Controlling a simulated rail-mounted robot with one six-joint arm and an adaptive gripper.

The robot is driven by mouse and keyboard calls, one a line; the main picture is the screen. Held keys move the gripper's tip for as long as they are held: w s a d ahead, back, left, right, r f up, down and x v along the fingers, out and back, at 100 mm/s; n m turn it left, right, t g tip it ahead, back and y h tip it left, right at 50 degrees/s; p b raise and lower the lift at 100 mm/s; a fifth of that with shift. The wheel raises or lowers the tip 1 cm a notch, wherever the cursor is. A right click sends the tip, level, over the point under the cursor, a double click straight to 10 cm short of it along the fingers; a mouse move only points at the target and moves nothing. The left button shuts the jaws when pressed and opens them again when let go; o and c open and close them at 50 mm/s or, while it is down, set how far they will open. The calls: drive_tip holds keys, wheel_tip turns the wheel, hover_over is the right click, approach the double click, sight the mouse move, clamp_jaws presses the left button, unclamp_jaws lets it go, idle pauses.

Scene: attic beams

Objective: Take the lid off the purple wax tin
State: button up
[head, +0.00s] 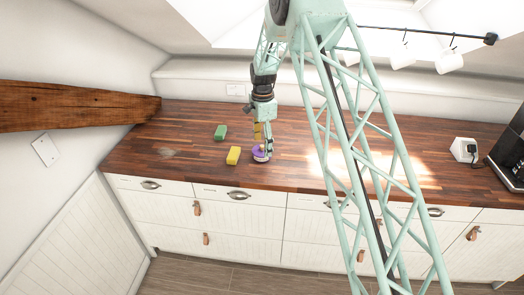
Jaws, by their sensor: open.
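The small purple wax tin (258,154) stands on the wooden counter, near its front edge. Its top is purple and a pale band shows below. My gripper (264,148) points down from above and is right at the tin, with its fingers overlapping the tin's right side in this view. The gripper is open. The fingers hide part of the tin, and I cannot tell whether they touch it. The lid's seam is too small to make out.
A yellow block (233,156) lies just left of the tin, and a green block (220,132) lies farther back. A white box with a plug (464,150) and a black appliance (508,155) stand far right. A wooden beam (70,106) juts in at left.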

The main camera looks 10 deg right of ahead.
drive_tip(key=shift+f, duration=0.4)
drive_tip(key=shift+c, duration=0.7)
drive_tip(key=c, duration=2.1)
